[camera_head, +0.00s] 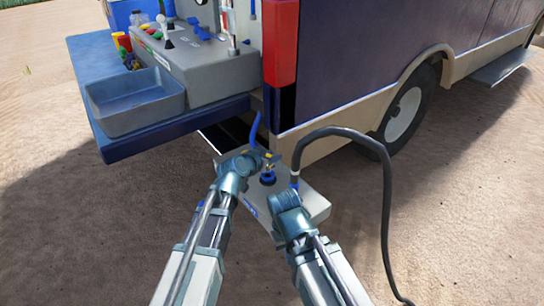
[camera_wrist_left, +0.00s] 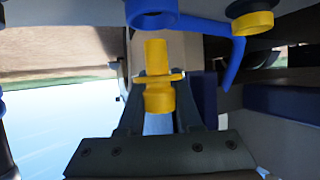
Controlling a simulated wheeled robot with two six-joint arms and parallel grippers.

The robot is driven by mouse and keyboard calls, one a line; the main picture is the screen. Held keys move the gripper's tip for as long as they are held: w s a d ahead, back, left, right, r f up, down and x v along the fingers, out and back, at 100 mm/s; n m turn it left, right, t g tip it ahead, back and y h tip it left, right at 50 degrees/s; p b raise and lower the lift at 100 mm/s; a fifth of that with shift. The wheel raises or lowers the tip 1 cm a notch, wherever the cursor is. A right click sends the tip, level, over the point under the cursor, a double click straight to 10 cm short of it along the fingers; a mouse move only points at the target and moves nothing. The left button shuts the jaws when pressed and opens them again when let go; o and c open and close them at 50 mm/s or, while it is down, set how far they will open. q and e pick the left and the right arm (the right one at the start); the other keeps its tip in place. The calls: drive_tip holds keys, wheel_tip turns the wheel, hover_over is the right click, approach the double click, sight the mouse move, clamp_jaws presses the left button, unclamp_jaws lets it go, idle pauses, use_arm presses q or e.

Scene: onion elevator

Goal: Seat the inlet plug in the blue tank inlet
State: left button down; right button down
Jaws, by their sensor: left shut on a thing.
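The yellow inlet plug (camera_wrist_left: 158,92) is between the fingers of my left gripper (camera_wrist_left: 158,100), which is shut on it. In the left wrist view, the plug's narrow end points at a blue ring (camera_wrist_left: 152,20), which looks like the blue tank inlet, with a small gap in the picture between them. In the head view, my left gripper (camera_head: 266,158) is just above the blue inlet (camera_head: 268,179) on a grey platform (camera_head: 315,203). The plug shows there only as a small yellow spot. My right gripper (camera_head: 294,188) is at the black hose's end; its fingers are unclear.
A second yellow fitting (camera_wrist_left: 252,20) and a blue tube (camera_wrist_left: 232,62) are beside the inlet. The vehicle body (camera_head: 350,60) and blue shelf (camera_head: 170,133) bound the space behind. Open sand lies right.

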use_arm(q)
drive_tip(key=shift+f+b, duration=0.3)
drive_tip(key=shift+f+b, duration=0.35)
drive_tip(key=shift+f+b, duration=0.3)
idle(0.4)
drive_tip(key=shift+f+b, duration=0.35)
drive_tip(key=shift+b, duration=0.05)
drive_tip(key=shift+f, duration=0.2)
drive_tip(key=shift+f+b, duration=0.3)
drive_tip(key=shift+b, duration=0.15)
drive_tip(key=shift+f+b, duration=0.35)
drive_tip(key=shift+b, duration=0.05)
idle(0.4)
drive_tip(key=c, duration=0.5)
unclamp_jaws()
